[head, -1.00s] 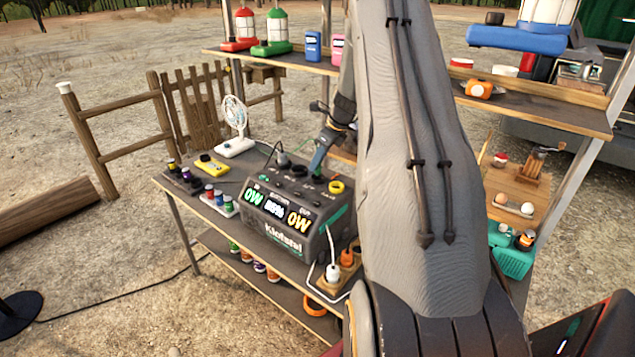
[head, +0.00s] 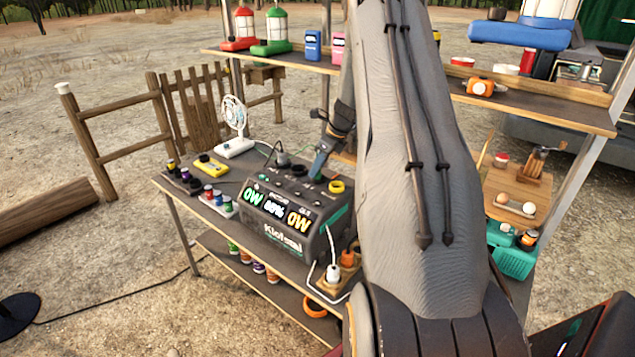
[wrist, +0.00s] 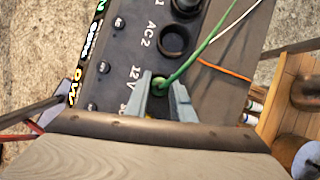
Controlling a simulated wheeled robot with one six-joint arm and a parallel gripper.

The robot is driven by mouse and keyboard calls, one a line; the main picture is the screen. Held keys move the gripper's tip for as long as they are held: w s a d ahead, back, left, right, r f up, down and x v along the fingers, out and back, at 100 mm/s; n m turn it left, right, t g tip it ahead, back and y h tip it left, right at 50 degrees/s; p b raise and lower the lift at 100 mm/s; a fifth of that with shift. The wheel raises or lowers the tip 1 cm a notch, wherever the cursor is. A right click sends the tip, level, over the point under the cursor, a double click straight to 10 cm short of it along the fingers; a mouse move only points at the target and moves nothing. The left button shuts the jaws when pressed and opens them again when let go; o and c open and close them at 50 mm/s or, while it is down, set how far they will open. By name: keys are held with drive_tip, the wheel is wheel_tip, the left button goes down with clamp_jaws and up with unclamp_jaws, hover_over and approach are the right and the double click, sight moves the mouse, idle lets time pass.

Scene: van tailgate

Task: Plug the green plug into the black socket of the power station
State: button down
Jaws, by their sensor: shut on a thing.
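The power station (head: 300,215) stands on the table with sockets along its top. In the wrist view, a black ring-shaped socket (wrist: 174,40) beside the label AC2 is empty. My gripper (wrist: 162,84) is shut on the green plug (wrist: 158,83), beside the label 12 V and below the black socket in that picture. A green cord (wrist: 200,50) runs from the plug to the upper right. In the head view, my gripper (head: 318,168) is over the station's top. The plug's lower end is hidden, so I cannot tell whether it touches the station.
A dark plug (head: 283,159) sits in the socket at the far end. A yellow ring (head: 337,187) is on the near end. A white plug (head: 332,272) and an orange plug (head: 347,258) stand beside the station.

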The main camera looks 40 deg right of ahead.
drive_tip(key=c, duration=1.4)
unclamp_jaws()
drive_tip(key=shift+c, duration=0.2)
drive_tip(key=b+v, duration=0.2)
drive_tip(key=v, duration=0.5)
drive_tip(key=shift+s+r+b, duration=0.15)
drive_tip(key=shift+r+b, duration=0.2)
drive_tip(key=shift+b, duration=0.05)
drive_tip(key=s+a+f+n+g+b, duration=0.1)
drive_tip(key=s+a+n, duration=0.2)
drive_tip(key=a+n, duration=0.35)
drive_tip(key=s+a+f+n+g+h+b, duration=0.1)
drive_tip(key=s+a+n, duration=0.25)
drive_tip(key=a, duration=0.55)
drive_tip(key=s+a+n+b, duration=0.1)
drive_tip(key=s+a+n, duration=0.1)
drive_tip(key=a+n, duration=0.45)
drive_tip(key=s+a+f+n+h+b, duration=0.1)
drive_tip(key=s+a+f+n, duration=0.3)
drive_tip(key=s+a+n, duration=0.9)
drive_tip(key=s+n+b, duration=0.1)
drive_tip(key=s, duration=0.2)
drive_tip(key=shift+a+g, duration=0.4)
